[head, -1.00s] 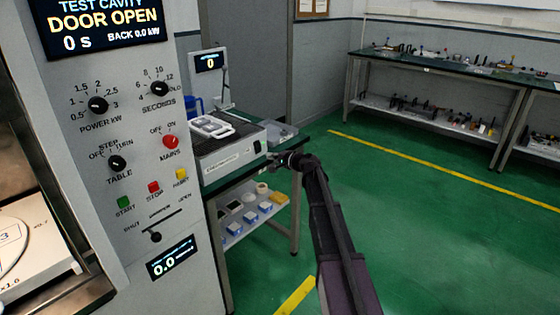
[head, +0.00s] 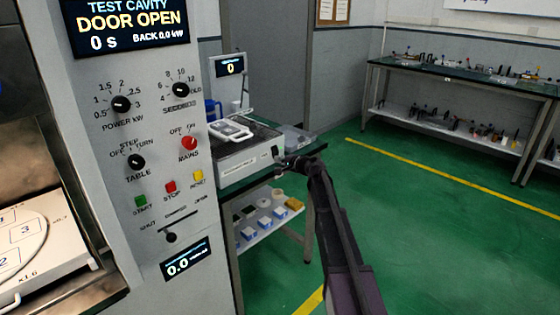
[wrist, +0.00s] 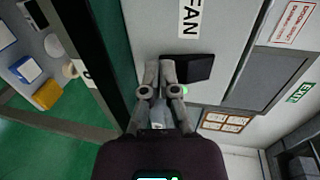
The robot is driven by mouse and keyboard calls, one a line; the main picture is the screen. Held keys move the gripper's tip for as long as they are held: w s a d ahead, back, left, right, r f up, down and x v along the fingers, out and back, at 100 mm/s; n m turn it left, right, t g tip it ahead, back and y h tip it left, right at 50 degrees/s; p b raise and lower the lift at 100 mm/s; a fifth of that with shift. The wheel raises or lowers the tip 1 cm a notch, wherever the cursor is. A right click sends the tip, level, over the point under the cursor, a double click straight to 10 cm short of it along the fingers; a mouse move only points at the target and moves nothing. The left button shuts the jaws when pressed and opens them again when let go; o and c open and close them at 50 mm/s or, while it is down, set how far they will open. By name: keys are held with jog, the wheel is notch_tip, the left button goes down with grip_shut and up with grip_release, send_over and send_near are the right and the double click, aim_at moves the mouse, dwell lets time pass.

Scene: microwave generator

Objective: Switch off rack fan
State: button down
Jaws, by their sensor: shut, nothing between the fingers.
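A pale instrument box (head: 250,161) stands on the bench right of the tall control panel. In the wrist view its light front face (wrist: 220,25) carries a label reading "FAN" (wrist: 188,18), partly cut off. A black switch (wrist: 190,68) sits beside that label, with a small green light (wrist: 184,90) next to it. My gripper (head: 279,163) is at the right end of the box front. In the wrist view my gripper (wrist: 160,64) is shut and empty, its fingertips just left of the switch. I cannot tell whether they touch it.
The control panel (head: 150,215) with knobs and buttons stands close on the left. A white tray-like item (head: 231,129) lies on the box. Small boxes and rolls fill the shelf (head: 262,232) below. Green floor (head: 430,220) is clear to the right.

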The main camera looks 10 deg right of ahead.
jog(key=shift+a+f, duration=0.15)
jog(key=shift+a, duration=0.2)
jog(key=shift+w+d, duration=0.1)
jog(key=shift+d, duration=0.25)
jog(key=shift+s+d+f+b, duration=0.1)
jog(key=shift+s+d+b, duration=0.3)
jog(key=shift+s, duration=0.2)
jog(key=s+d+f+b, duration=0.2)
jog(key=s+d, duration=0.5)
jog(key=s, duration=0.3)
jog(key=shift+d+f, duration=0.3)
jog(key=shift+a, duration=0.1)
